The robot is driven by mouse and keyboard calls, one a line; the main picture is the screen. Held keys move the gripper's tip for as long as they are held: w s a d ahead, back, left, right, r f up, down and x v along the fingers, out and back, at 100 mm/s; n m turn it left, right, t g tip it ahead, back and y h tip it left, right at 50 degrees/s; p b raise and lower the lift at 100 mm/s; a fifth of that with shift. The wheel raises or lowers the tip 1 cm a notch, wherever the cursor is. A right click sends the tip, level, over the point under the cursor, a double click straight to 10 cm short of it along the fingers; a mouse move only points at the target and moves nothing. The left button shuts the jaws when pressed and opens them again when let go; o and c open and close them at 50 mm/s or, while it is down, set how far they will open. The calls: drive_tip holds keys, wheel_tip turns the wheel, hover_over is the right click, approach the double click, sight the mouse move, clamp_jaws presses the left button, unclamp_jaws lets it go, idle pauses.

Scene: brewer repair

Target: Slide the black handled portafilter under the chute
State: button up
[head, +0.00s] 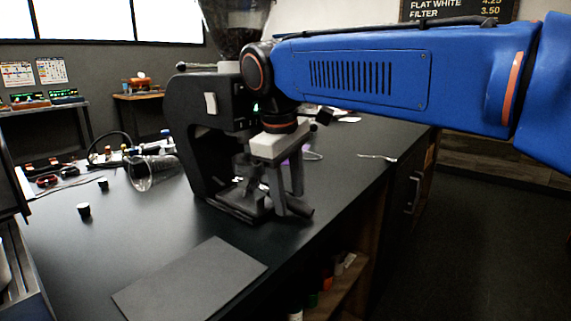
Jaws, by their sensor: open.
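The black grinder (185,125) stands on the dark counter, with a hopper of beans (236,28) on top. A dark portafilter (297,208) sits low at the grinder's front; its black handle points to the lower right. Its basket end is hard to make out among the dark parts over the grinder's base. My gripper (288,202) points down at the grinder's front, its two grey fingers apart and open around or just beside the handle. I cannot tell whether they touch it. The chute is mostly hidden behind my gripper's wrist.
A dark flat mat (190,282) lies at the counter's front. A clear glass (153,172) lies left of the grinder, with a small black knob (84,210) nearby. A spoon (377,157) lies at the right edge. An open shelf (335,285) is below the counter.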

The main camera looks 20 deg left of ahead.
drive_tip(key=s+a+r, duration=0.1)
drive_tip(key=s+r, duration=0.2)
drive_tip(key=r, duration=1.3)
drive_tip(key=shift+r, duration=0.25)
drive_tip(key=w+d+f+m, duration=0.15)
drive_tip(key=d+f, duration=0.25)
drive_tip(key=d, duration=0.5)
drive_tip(key=d+f+m+y, duration=0.1)
drive_tip(key=d+f+m, duration=0.3)
drive_tip(key=d, duration=0.5)
drive_tip(key=d+f+m, duration=0.1)
drive_tip(key=d+f, duration=0.4)
drive_tip(key=d, duration=0.4)
drive_tip(key=s+d+f+m+t, duration=0.1)
drive_tip(key=s+d+f, duration=0.3)
drive_tip(key=f, duration=0.4)
drive_tip(key=s+d+f+m+t, duration=0.1)
drive_tip(key=s+d+f+m, duration=0.3)
drive_tip(key=d+f, duration=0.3)
drive_tip(key=s+d+f+m, duration=0.2)
drive_tip(key=s+d+f, duration=0.3)
drive_tip(key=f, duration=0.5)
drive_tip(key=shift+s+d+m+t, duration=0.35)
drive_tip(key=shift+s+d+t, duration=0.05)
drive_tip(key=shift+d, duration=0.15)
drive_tip(key=shift+r, duration=0.1)
